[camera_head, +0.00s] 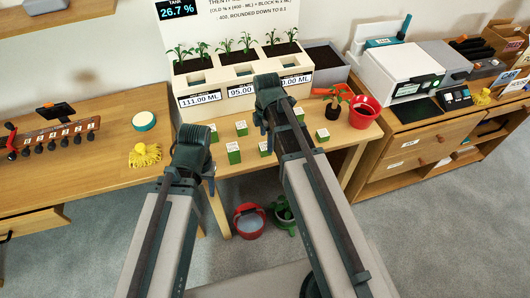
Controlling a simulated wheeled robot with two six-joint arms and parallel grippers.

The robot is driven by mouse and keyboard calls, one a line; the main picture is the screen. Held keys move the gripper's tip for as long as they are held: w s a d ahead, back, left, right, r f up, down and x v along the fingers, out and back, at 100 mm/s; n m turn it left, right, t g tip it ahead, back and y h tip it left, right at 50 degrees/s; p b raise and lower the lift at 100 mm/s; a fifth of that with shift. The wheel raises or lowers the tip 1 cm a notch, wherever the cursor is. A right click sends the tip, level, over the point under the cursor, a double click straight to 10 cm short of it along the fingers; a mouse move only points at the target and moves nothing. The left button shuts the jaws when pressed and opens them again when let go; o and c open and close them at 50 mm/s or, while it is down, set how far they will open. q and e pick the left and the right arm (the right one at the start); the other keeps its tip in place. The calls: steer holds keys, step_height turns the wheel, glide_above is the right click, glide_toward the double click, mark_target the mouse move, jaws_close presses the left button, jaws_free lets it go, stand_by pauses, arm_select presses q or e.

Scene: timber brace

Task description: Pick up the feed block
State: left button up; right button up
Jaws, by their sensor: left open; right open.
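Several small feed blocks, green with white labelled tops, stand on the wooden table (228,178) in front of the planter. One feed block (234,153) is just right of my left gripper, another (241,128) is further back, and another (322,135) is at the right. The labels are too small to read. My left gripper (195,135) is open above the table's left part, with no block seen in it. My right gripper (267,90) is open, in front of the planter's middle. My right arm hides part of the table and perhaps some blocks.
The cream planter (186,90) has seedlings and ML readouts; a screen (178,9) above reads 26.7 %. A yellow tassel-like thing (145,155) lies left. A red bucket (249,221) is on the floor.

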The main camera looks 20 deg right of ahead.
mark_target(265, 153)
steer(key=shift+f, duration=0.1)
steer(key=f+b, duration=0.5)
steer(key=shift+w+a, duration=0.1)
steer(key=shift+a, duration=0.15)
jaws_close()
steer(key=shift+r, duration=0.1)
stand_by(0.3)
